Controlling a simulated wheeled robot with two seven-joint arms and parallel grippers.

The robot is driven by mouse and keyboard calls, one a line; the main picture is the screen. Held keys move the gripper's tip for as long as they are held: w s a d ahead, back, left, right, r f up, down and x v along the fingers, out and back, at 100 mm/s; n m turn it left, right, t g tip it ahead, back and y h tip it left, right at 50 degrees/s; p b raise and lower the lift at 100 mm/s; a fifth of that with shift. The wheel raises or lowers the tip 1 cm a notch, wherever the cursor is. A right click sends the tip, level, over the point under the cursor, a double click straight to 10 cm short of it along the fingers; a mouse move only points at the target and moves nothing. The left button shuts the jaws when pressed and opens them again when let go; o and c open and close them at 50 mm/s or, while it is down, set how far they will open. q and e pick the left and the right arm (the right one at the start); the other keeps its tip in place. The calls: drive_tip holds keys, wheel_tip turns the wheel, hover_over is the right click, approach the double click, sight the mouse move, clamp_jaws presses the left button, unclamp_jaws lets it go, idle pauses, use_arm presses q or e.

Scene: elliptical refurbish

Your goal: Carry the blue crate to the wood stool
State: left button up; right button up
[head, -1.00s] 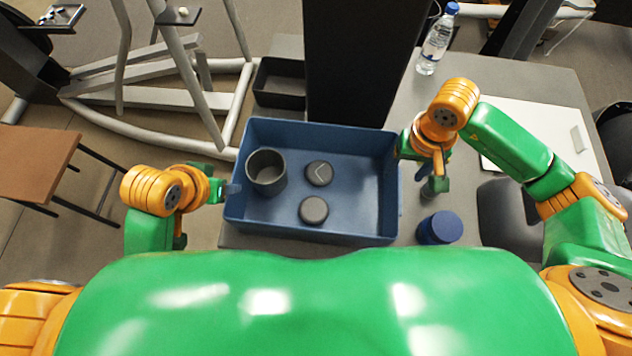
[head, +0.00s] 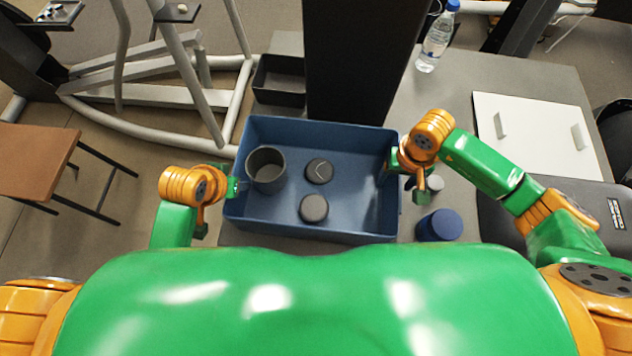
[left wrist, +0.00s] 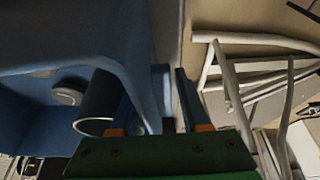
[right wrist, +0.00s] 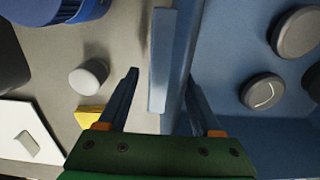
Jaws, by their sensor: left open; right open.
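The blue crate (head: 360,228) sits on the grey table and holds a dark cup (head: 266,182) and two round dark lidded pieces (head: 319,171) (head: 314,208). My left gripper (head: 236,187) is open at the crate's left end. In the left wrist view its fingers (left wrist: 155,85) lie on either side of the crate's end wall and handle (left wrist: 160,88). My right gripper (head: 389,166) is open at the right end. In the right wrist view its fingers (right wrist: 163,78) straddle the end wall and handle (right wrist: 160,50). The wood stool (head: 35,150) stands on the floor at the far left.
A dark blue round container (head: 440,225) and a small grey-white piece (head: 435,183) stand right of the crate. A dark column (head: 360,60) and black tray (head: 279,80) are behind it. A bottle (head: 437,38) and white board (head: 535,135) are farther right. Exercise-machine tubes (head: 185,75) occupy the floor back left.

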use_arm(q)
drive_tip(key=c, duration=0.5)
use_arm(e)
drive_tip(key=c, duration=0.5)
use_arm(q)
clamp_jaws()
use_arm(e)
drive_tip(key=c, duration=0.4)
clamp_jaws()
